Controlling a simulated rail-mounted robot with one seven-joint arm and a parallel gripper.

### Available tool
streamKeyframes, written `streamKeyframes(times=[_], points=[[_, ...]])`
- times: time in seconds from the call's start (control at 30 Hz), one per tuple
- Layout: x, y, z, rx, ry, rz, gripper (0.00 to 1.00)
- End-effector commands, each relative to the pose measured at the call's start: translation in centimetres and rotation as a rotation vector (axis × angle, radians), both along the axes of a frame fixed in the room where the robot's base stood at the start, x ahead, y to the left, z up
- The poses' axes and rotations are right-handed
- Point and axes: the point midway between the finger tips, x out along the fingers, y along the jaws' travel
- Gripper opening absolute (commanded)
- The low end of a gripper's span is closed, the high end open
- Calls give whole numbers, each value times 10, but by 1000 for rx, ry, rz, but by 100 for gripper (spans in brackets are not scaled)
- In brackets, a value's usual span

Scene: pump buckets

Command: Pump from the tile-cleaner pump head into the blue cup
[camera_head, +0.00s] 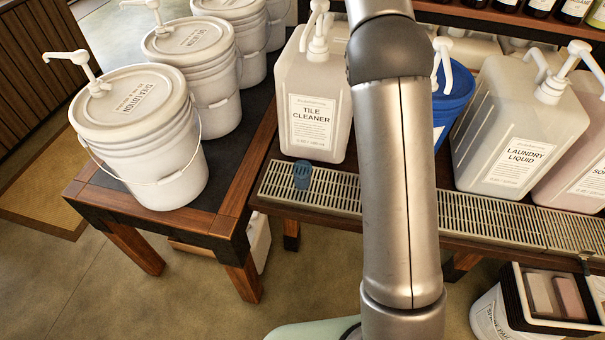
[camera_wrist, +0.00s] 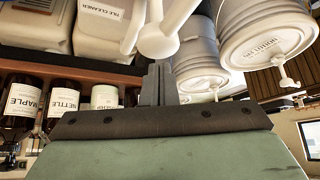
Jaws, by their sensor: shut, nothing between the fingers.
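The tile-cleaner jug (camera_head: 318,90) is a translucent white container standing behind the metal grate, left of my arm. Its white pump head (camera_head: 319,32) rises from the top. The small blue cup (camera_head: 302,174) stands upright on the grate in front of the jug. In the wrist view the scene appears upside down, with the tile-cleaner label (camera_wrist: 100,14) at the top. My gripper (camera_wrist: 157,72) is shut and empty, its fingertips right at a white pump head (camera_wrist: 160,40); I cannot tell whether they touch. The head view does not show my gripper.
A blue container (camera_head: 455,92) and a laundry-liquid jug (camera_head: 515,125) stand right of my arm. White buckets with pumps (camera_head: 140,130) line the left table. The grate (camera_head: 345,190) runs along the front. Bottles (camera_wrist: 62,103) stand on a shelf behind.

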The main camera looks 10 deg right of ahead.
Motion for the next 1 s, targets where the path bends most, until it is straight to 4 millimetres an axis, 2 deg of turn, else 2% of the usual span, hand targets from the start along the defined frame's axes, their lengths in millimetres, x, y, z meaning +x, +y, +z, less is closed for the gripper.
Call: streamKeyframes(times=[0.37,0.57,1.0], points=[[0,0,-19,0,0,0,0],[0,0,-20,0,2,0,0],[0,0,-46,1,6,0,0]])
